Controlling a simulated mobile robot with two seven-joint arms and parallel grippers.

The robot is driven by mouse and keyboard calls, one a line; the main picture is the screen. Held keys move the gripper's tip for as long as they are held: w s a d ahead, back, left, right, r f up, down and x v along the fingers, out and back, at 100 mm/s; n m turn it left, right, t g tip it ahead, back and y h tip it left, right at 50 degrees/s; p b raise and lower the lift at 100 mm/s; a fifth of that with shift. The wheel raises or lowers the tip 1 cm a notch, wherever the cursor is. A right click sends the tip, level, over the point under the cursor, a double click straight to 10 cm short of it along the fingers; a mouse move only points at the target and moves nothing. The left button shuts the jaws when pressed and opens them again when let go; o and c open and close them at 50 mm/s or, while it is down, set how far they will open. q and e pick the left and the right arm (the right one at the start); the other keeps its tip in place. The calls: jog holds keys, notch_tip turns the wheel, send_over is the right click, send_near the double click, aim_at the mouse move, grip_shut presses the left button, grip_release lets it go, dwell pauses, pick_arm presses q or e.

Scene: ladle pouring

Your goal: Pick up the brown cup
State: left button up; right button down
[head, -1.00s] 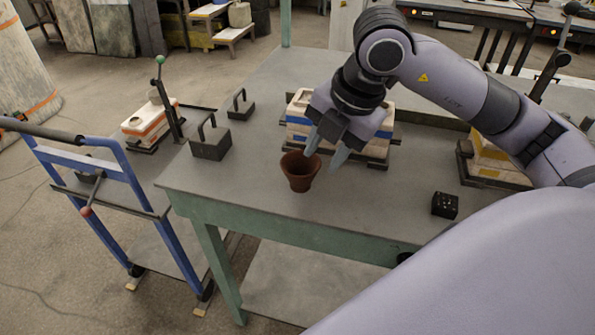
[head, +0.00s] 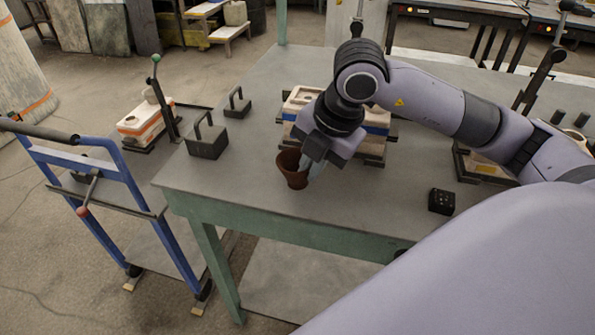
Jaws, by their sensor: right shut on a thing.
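My right gripper (head: 309,168) comes down from above and is shut on the cup's right side wall. One finger shows against the outside of the cup; the other is mostly hidden by the cup and the gripper body. The cup's base looks at or close to the table top. My left gripper is not in the view.
A white, orange and blue block mould (head: 377,122) stands just behind the gripper. Black weights with handles (head: 207,140) sit to the left. A small black box (head: 441,201) lies to the right. A blue cart (head: 115,165) stands beside the table's left end.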

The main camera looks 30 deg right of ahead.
jog(key=shift+s, duration=0.1)
pick_arm(q)
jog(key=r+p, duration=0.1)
jog(key=p, duration=0.1)
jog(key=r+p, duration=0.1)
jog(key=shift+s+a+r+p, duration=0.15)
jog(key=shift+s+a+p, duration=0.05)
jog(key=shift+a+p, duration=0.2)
pick_arm(e)
notch_tip(320, 180, up, 20)
jog(key=shift+f, duration=0.1)
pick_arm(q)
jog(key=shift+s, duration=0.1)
